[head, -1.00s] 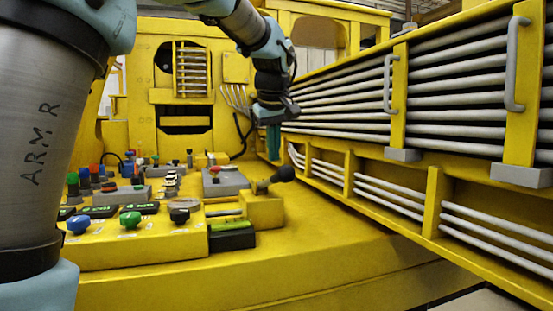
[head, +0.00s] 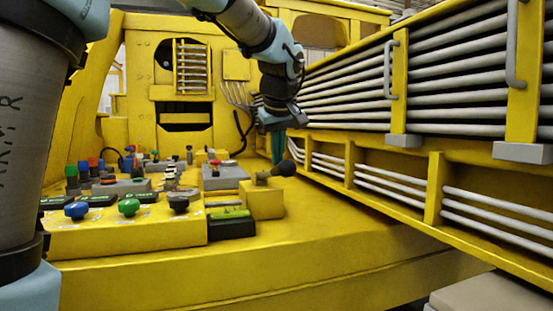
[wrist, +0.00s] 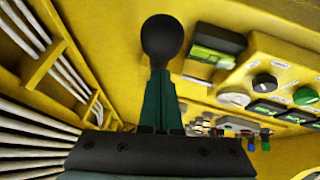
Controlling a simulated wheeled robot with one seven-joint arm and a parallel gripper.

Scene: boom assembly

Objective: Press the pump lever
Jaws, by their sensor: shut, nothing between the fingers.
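The pump lever (head: 284,168) has a black ball knob and sticks out to the right from a small yellow block on the console. My gripper (head: 278,157) points down right behind the knob in the head view. Its green fingers (wrist: 160,85) are shut together and hold nothing. I cannot tell whether the fingertips touch the knob. The lever's shaft is mostly hidden in the wrist view.
The yellow console (head: 130,237) carries several coloured knobs and switches left of the lever. A black-and-green display (head: 231,226) is in front of the lever's block. A yellow frame with grey pipes (head: 455,75) runs close along the right side.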

